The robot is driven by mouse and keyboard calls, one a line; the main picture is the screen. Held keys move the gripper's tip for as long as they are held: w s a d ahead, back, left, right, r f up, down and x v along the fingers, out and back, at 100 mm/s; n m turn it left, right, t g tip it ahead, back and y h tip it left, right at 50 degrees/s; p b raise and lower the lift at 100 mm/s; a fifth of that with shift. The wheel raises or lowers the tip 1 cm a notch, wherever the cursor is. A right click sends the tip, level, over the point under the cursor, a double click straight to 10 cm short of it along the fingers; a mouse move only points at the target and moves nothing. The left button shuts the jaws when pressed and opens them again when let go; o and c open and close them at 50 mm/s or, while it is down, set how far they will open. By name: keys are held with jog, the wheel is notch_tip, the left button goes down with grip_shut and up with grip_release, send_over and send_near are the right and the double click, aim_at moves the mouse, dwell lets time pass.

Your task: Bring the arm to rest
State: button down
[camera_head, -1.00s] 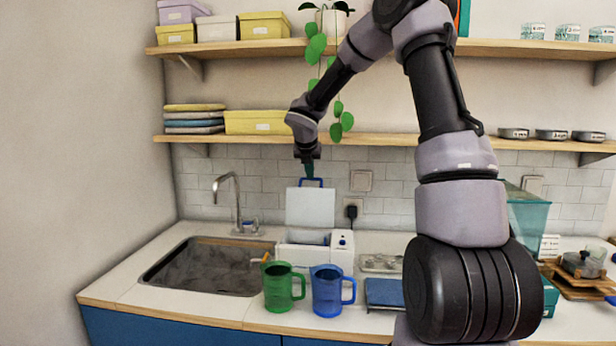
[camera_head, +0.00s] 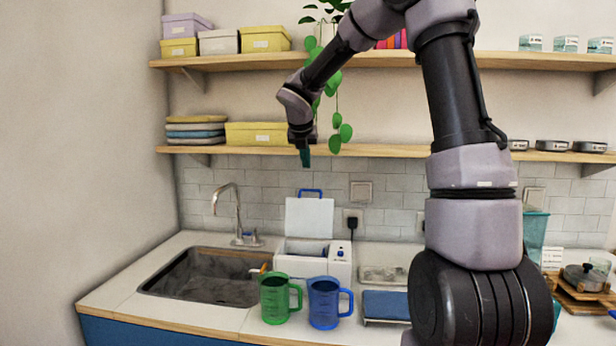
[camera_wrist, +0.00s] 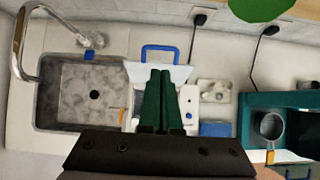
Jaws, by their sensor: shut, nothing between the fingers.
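My gripper (camera_head: 305,158) is shut and empty. It hangs in the air above the counter, in front of the tiled wall and just below the lower shelf's height. In the wrist view its green fingers (camera_wrist: 160,98) are together and point down over the white box with the raised lid (camera_wrist: 155,72). My arm reaches up from the right side of the head view and bends over to the left.
The white box (camera_head: 340,262) stands open on the counter. A green jug (camera_head: 274,299) and a blue jug (camera_head: 323,303) stand in front of it. A sink (camera_head: 205,277) is at left. The lower shelf (camera_head: 400,151) and a trailing plant (camera_head: 335,143) are near my arm.

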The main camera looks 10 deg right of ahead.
jog(key=s+d+r+m, duration=0.2)
jog(key=s+r+m, duration=0.4)
jog(key=s+m, duration=0.5)
jog(key=s+m+y, duration=0.4)
jog(key=s+m, duration=2)
jog(key=shift+s+f+m+t+y, duration=0.25)
jog(key=shift+f+m+t+y, duration=0.05)
jog(key=shift+f+y, duration=0.1)
